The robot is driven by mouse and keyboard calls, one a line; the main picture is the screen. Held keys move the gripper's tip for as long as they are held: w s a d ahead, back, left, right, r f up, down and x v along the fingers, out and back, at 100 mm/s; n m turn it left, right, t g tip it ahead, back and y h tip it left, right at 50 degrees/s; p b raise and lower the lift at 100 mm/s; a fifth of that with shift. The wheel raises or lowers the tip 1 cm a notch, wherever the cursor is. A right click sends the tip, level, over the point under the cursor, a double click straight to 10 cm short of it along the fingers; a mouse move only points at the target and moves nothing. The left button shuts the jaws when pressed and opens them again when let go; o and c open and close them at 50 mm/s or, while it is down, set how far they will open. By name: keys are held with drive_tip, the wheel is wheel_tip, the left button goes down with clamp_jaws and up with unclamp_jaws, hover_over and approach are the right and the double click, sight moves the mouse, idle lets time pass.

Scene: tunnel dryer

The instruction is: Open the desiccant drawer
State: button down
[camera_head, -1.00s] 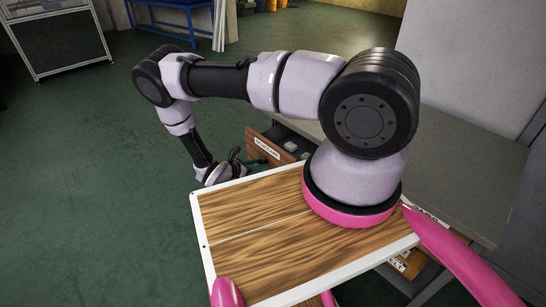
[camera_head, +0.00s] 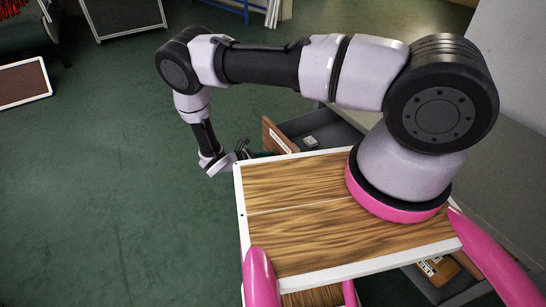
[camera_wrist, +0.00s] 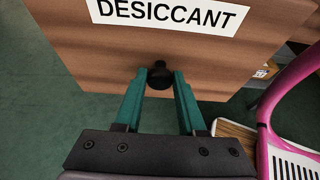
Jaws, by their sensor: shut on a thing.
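The desiccant drawer (camera_head: 279,136) has a wooden front and stands pulled out from the grey cabinet, with its grey inside showing from above. In the wrist view its front (camera_wrist: 85,50) carries a white DESICCANT label (camera_wrist: 170,14). A dark round knob (camera_wrist: 160,77) sits below the label. My gripper (camera_wrist: 160,84) is shut on this knob, with a green finger on each side of it. In the head view my gripper (camera_head: 246,152) is at the drawer front, partly hidden by dark parts.
A small pale item (camera_head: 310,142) lies inside the drawer. Another labelled wooden drawer front (camera_head: 438,269) shows at lower right. The grey cabinet top (camera_head: 505,165) is at the right. A brown-topped, white-edged panel (camera_head: 22,82) is at the far left. The green floor (camera_head: 120,165) between is clear.

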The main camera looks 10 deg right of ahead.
drive_tip(key=c, duration=0.5)
unclamp_jaws()
drive_tip(key=v, duration=1)
drive_tip(key=shift+s+a+r, duration=0.1)
drive_tip(key=shift+a+r, duration=0.05)
drive_tip(key=shift+a, duration=0.2)
